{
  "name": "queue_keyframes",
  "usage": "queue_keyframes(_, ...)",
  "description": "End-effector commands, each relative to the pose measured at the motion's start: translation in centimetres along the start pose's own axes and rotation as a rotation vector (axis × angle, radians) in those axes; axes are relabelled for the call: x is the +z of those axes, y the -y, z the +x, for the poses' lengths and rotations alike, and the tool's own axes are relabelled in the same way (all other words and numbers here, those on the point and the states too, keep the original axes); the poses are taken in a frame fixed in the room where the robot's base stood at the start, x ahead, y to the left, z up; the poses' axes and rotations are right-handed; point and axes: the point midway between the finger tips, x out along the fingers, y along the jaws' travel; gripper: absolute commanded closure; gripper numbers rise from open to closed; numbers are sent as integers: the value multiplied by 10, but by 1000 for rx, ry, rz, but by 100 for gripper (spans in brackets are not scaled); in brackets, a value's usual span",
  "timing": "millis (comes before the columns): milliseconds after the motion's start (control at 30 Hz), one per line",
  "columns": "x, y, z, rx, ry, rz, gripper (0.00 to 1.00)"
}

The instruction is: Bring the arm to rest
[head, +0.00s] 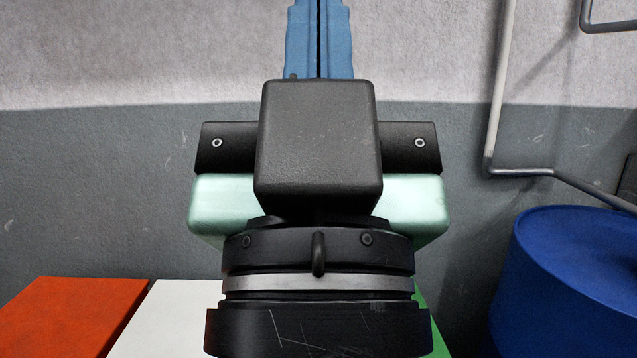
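My gripper (319,15) stands in the middle of the head view, seen from behind, with its black wrist below and its two blue fingers pointing up. The fingers lie side by side with only a thin dark line between them, so it looks shut. Their far ends run to the top edge of the picture. No object shows between them in the visible part.
Below and behind my wrist are an orange-red surface (70,315), a white one (165,315) and a strip of green (437,335). A blue drum (570,285) stands at right. A grey pipe (495,110) runs along the grey wall (90,190). The left is open.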

Motion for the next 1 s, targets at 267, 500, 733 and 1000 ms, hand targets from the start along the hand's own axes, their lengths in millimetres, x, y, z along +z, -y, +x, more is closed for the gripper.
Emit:
queue_keyframes(267, -71, 0, 75, -1, 1, 0, 100)
queue_keyframes(500, -121, 0, 129, -2, 1, 0, 100)
queue_keyframes(733, -164, 1, 174, -2, 1, 0, 100)
queue_keyframes(1000, -181, 1, 193, -2, 1, 0, 100)
